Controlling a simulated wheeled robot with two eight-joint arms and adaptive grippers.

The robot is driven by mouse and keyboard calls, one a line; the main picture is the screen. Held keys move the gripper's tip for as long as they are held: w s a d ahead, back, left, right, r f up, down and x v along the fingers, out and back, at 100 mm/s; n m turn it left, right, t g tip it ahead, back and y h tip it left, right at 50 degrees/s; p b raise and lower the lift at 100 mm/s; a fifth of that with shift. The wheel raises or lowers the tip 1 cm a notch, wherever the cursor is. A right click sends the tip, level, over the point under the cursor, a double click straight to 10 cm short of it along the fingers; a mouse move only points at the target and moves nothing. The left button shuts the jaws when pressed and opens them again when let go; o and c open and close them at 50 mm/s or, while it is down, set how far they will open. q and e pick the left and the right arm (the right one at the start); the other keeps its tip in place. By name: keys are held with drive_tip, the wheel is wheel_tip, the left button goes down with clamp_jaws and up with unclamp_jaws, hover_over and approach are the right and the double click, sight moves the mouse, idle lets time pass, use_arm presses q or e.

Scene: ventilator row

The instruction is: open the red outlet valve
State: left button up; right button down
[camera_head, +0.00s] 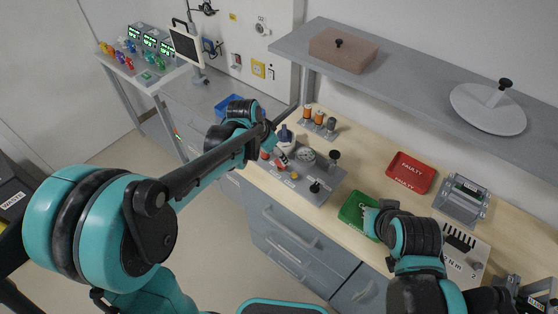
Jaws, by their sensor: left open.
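A grey valve block (312,185) stands on the wooden bench top, with a round gauge, black knobs and small red parts on it. A red part (265,155) at its left end may be the outlet valve; it is small and partly covered. My left arm reaches in from the left, and my left gripper (281,157) is open over the left end of the block, close to the red parts. I cannot tell whether it touches them. My right arm comes in from the lower right and ends over the green tray (353,208); its fingers cannot be made out.
A red tray (411,172) marked FAULTY lies behind the green tray. Small orange-topped cylinders (307,110) stand behind the block. A grey shelf (420,88) with a brown box (343,49) and a white disc (488,108) overhangs the bench. A blue bin (228,106) is farther left.

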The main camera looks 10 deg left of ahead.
sight(279, 168)
use_arm(q)
drive_tip(key=b+x, duration=0.2)
drive_tip(key=x, duration=0.5)
drive_tip(key=shift+w+f, duration=0.1)
drive_tip(key=c, duration=1.2)
